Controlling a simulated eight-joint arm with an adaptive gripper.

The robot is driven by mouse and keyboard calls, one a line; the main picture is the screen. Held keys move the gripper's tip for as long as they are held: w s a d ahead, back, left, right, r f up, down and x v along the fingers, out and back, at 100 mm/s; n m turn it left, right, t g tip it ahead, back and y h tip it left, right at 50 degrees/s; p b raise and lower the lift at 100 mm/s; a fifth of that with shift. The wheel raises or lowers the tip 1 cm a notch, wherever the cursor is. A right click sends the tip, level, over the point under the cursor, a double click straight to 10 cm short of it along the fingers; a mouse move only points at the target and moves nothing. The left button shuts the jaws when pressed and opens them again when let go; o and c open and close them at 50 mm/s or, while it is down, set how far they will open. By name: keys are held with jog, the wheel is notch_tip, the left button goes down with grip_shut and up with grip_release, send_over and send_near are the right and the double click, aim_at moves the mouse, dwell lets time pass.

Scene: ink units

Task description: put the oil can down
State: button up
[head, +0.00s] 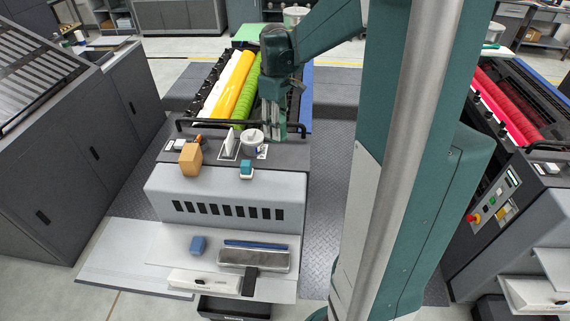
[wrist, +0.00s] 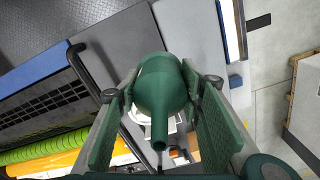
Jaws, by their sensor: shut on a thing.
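The green oil can (wrist: 160,90) fills the middle of the wrist view, with its narrow spout pointing toward the camera. My gripper (head: 275,130) is shut on it, with one green finger pad on either side of the can. In the head view my gripper hangs at the dark top ledge (head: 285,154) of the middle press, just right of a white tub (head: 252,137). The can cannot be made out in the head view. Its base is hidden in the wrist view, so I cannot tell whether it touches the ledge.
A black rail (head: 195,122) runs behind. Yellow (head: 236,84) and green rollers lie beyond. A blue block (head: 198,244) sits on the lower shelf.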

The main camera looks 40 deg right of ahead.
aim_at(285, 137)
jog(key=shift+s+d+r+m, duration=0.1)
jog(key=shift+s+d+m, duration=0.15)
jog(key=shift+s+d, duration=0.25)
jog(key=shift+s+d+m, duration=0.25)
jog(key=shift+s+d, duration=0.05)
jog(key=shift+d, duration=0.35)
notch_tip(285, 137, down, 4)
jog(key=shift+f, duration=0.6)
jog(key=shift+f, duration=2.9)
jog(key=shift+f+p, duration=0.35)
jog(key=shift+f, duration=1.75)
jog(key=shift+f, duration=0.15)
